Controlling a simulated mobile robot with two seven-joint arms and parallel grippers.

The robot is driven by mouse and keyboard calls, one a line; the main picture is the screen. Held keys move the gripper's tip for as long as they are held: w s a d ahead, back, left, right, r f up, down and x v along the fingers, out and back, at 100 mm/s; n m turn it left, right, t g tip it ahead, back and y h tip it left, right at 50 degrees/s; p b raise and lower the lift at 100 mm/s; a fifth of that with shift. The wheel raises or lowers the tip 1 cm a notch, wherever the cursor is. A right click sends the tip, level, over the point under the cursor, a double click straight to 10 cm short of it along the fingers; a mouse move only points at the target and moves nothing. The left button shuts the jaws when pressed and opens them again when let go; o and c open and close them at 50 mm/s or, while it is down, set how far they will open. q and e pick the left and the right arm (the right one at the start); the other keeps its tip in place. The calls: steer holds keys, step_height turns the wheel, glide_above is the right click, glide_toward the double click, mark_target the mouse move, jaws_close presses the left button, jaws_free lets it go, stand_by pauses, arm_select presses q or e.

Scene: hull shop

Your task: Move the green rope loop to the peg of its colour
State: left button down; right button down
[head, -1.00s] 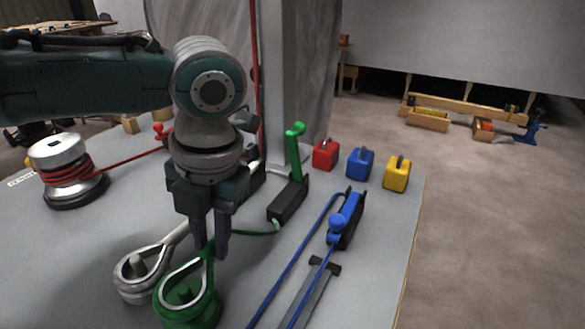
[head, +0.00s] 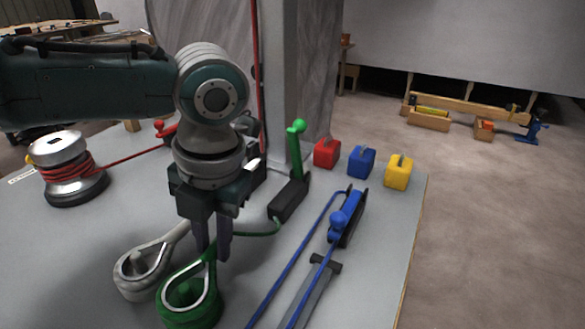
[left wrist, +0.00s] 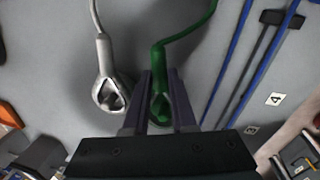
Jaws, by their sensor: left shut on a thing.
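The green rope loop (head: 210,277) has a silver inner lining and lies at the green peg (head: 183,296), whose post shows inside the loop; it looks to be around the peg, but how low it sits is hard to tell. My left gripper (head: 212,252) points down and is shut on the neck of the green loop. In the left wrist view the green loop (left wrist: 160,108) shows between the two fingers (left wrist: 160,98). The green rope runs back to a black clutch with a raised green lever (head: 298,150). My right gripper is not in view.
A grey-white rope loop (head: 175,236) lies around a silver peg just left of the green one. Blue ropes (head: 292,262) and a blue-levered clutch (head: 346,220) lie to the right. Red, blue and yellow blocks (head: 397,172) stand behind. A winch with red rope (head: 66,172) is at left.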

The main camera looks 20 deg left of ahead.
arm_select(q)
steer(key=shift+f, duration=0.25)
stand_by(0.3)
steer(key=shift+c, duration=1.3)
jaws_free()
step_height(320, 180, up, 8)
steer(key=p, duration=0.8)
steer(key=shift+p, duration=0.3)
